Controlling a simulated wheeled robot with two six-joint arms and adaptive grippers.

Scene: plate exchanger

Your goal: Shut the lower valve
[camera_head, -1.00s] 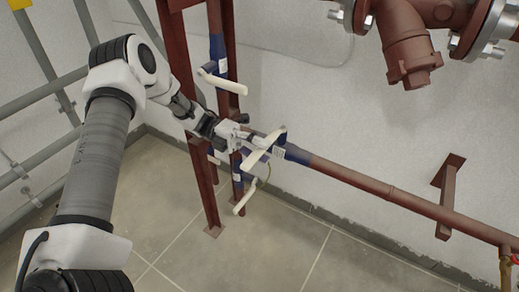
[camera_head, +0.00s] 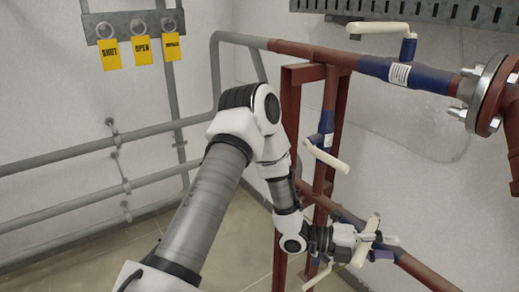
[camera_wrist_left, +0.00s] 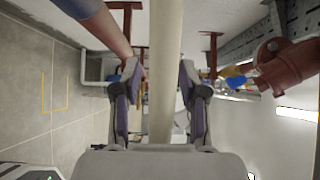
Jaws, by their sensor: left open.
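Several valves with cream lever handles and blue bodies show in the head view. One lever (camera_head: 370,232) is at the lower sloping red pipe, right at my left gripper (camera_head: 366,240). In the left wrist view a long cream lever (camera_wrist_left: 164,70) runs between the fingers of my left gripper (camera_wrist_left: 158,85), which are open with gaps on both sides. Another lever (camera_head: 317,278) is lower, partly cut off by the frame's bottom edge. A further valve lever (camera_head: 326,156) is on the upright pipe above. My right gripper is not in view.
A top valve lever (camera_head: 380,28) is on the upper pipe. Yellow tags (camera_head: 143,50) marked SHUT and OPEN hang on a wall rack. Red uprights (camera_head: 291,120) stand close behind my left forearm. Grey rails (camera_head: 90,155) line the left wall.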

